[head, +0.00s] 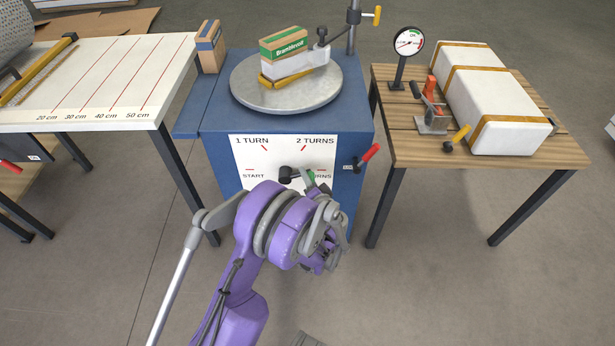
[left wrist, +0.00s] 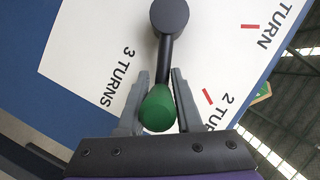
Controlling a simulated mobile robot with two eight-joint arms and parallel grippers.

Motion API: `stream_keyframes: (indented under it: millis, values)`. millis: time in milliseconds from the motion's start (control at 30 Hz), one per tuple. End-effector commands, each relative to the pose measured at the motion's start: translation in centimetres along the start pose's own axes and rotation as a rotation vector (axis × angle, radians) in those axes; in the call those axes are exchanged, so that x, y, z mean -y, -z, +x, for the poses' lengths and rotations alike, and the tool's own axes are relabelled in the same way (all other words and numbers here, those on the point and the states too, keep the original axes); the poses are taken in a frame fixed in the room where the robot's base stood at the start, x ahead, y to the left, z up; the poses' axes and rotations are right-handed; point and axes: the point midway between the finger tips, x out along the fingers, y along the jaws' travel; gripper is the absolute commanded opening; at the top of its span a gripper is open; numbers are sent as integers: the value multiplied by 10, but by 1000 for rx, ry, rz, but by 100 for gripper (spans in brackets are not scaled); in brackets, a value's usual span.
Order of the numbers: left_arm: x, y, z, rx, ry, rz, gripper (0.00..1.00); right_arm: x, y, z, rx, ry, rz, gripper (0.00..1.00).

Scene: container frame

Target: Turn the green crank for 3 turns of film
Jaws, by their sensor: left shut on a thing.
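The crank has a dark hub (head: 287,174) on the front of the blue cabinet, and a short arm ending in a green knob (head: 311,177). In the head view the arm points right of the hub. In the left wrist view the green knob (left wrist: 158,108) sits between the two grey fingers of my left gripper (left wrist: 160,78), which is shut on it. The crank arm lies between the "2 TURNS" and "3 TURNS" marks. In the head view my purple arm partly hides the knob and the dial's lower part. My right gripper is not in view.
A round turntable (head: 250,92) on the blue cabinet (head: 225,110) carries a boxed load. A wooden table (head: 410,150) at right holds a gauge (head: 408,42), a clamp and a wrapped white block (head: 490,110). A ruled white table (head: 60,80) stands left.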

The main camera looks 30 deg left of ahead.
Motion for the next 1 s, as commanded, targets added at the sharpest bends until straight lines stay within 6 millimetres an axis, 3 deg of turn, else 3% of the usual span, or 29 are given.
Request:
stream_keyframes:
  millis: [767,1000]
  values:
    - [-3,0,-1,-2,-8,-4,0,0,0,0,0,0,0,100]
    - [-19,-5,1,-2,35,104,0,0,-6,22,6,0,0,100]
